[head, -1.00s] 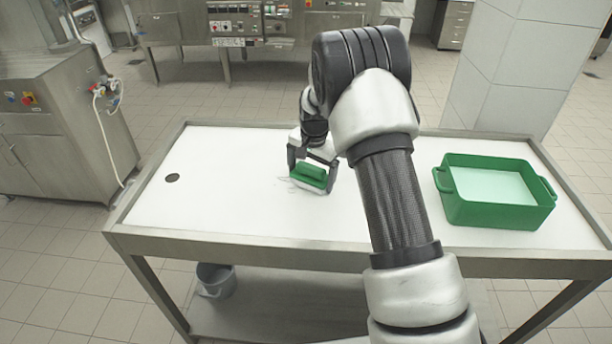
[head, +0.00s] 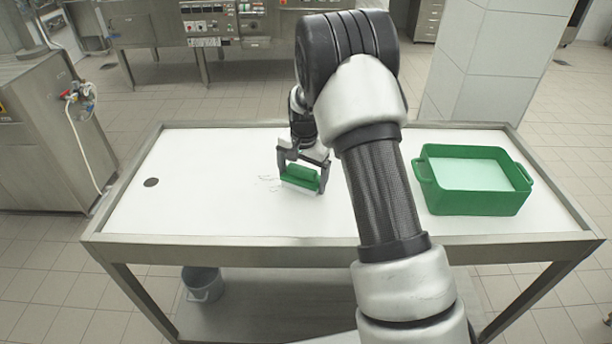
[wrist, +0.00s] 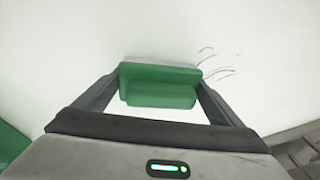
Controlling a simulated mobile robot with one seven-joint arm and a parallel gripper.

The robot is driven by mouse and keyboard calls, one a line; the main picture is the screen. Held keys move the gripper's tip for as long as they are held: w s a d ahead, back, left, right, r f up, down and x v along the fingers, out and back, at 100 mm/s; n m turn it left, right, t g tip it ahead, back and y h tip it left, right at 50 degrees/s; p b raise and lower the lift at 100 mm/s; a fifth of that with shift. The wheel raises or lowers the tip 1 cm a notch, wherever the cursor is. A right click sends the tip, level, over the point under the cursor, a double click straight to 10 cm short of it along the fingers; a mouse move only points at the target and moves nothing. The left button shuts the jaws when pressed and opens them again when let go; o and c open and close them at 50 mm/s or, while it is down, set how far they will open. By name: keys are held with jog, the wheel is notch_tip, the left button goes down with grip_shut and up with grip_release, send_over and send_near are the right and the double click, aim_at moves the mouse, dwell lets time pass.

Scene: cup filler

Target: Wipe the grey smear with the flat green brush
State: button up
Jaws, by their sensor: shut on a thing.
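The flat green brush (head: 300,179) is in my gripper (head: 302,172), low over the white table top (head: 215,190). My gripper is shut on its green back; it also shows in the wrist view (wrist: 160,86), with a finger on each side. Pale bristles show under the brush in the head view. The grey smear (wrist: 212,62) shows in the wrist view as a few thin dark strokes just beyond the brush's upper right corner. In the head view, faint marks of the smear (head: 268,179) lie just left of the brush. I cannot tell whether the bristles touch the table.
A green two-handled tub (head: 470,199) with a pale inside stands on the right of the table. A dark round hole (head: 151,182) is at the left. The table has a raised metal rim (head: 330,252). A grey bucket (head: 203,284) is below. The table's left half is clear.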

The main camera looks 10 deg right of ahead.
aim_at(291, 176)
jog(key=shift+w+a+r, duration=0.1)
jog(key=shift+w+a, duration=0.1)
jog(key=shift+a, duration=0.6)
jog(key=shift+w+a+r, duration=0.1)
jog(key=shift+w+a, duration=0.1)
jog(key=shift+a, duration=0.55)
jog(key=shift+w+a+f, duration=0.15)
jog(key=shift+w+a, duration=0.15)
jog(key=shift+a, duration=1.55)
jog(key=shift+w+a+f, duration=0.1)
jog(key=shift+w+a, duration=0.2)
jog(key=shift+a, duration=1.55)
jog(key=shift+w+a+f, duration=0.15)
jog(key=shift+w+a, duration=0.15)
jog(key=shift+a, duration=1.55)
jog(key=shift+r+p, duration=0.1)
jog(key=shift+p, duration=0.2)
jog(key=shift+w+a+r+p, duration=0.1)
jog(key=shift+r+p, duration=0.3)
jog(key=shift+r, duration=0.2)
jog(key=shift+d+r+p, duration=0.2)
jog(key=shift+r+p, duration=0.45)
jog(key=shift+r, duration=0.55)
jog(key=shift+d+r+p, duration=0.2)
jog(key=shift+r+p, duration=0.4)
jog(key=shift+r, duration=0.6)
jog(key=shift+r, duration=0.1)
